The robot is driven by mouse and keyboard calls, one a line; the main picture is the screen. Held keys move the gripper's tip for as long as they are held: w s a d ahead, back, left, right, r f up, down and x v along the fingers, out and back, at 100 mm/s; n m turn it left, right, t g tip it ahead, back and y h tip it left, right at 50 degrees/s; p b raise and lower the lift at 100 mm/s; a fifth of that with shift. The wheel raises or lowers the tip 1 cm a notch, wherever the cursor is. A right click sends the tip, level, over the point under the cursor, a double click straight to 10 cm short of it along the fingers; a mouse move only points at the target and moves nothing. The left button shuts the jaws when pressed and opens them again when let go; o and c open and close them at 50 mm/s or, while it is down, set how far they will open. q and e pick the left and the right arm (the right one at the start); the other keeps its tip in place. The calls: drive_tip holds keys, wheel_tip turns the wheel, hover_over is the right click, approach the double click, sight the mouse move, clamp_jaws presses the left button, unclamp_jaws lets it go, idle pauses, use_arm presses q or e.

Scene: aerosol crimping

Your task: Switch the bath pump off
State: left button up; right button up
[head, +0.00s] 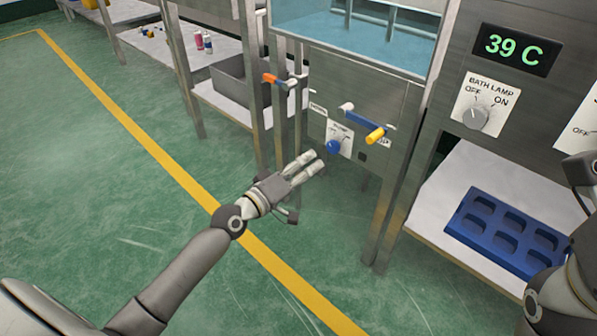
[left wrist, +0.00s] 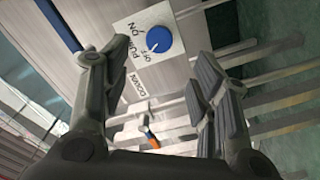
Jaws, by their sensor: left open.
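The blue pump knob (head: 333,147) sits on a white ON/OFF plate (head: 345,136) on the front of the steel bath stand. In the left wrist view the knob (left wrist: 158,40) is ahead, between my fingers and beyond their tips, with its plate (left wrist: 128,22) around it. Which way its pointer is set is too small to tell for sure. My left gripper (head: 313,163) is open and empty, just below and left of the knob and apparently apart from it. It also shows in the left wrist view (left wrist: 150,75). My right gripper is not in view; only part of that arm shows at the right.
A bath lamp knob (head: 476,115) is on the right cabinet, above a blue tray (head: 462,222). The green floor at left is clear.

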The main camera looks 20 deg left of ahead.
use_arm(q)
drive_tip(key=shift+v, duration=1.1)
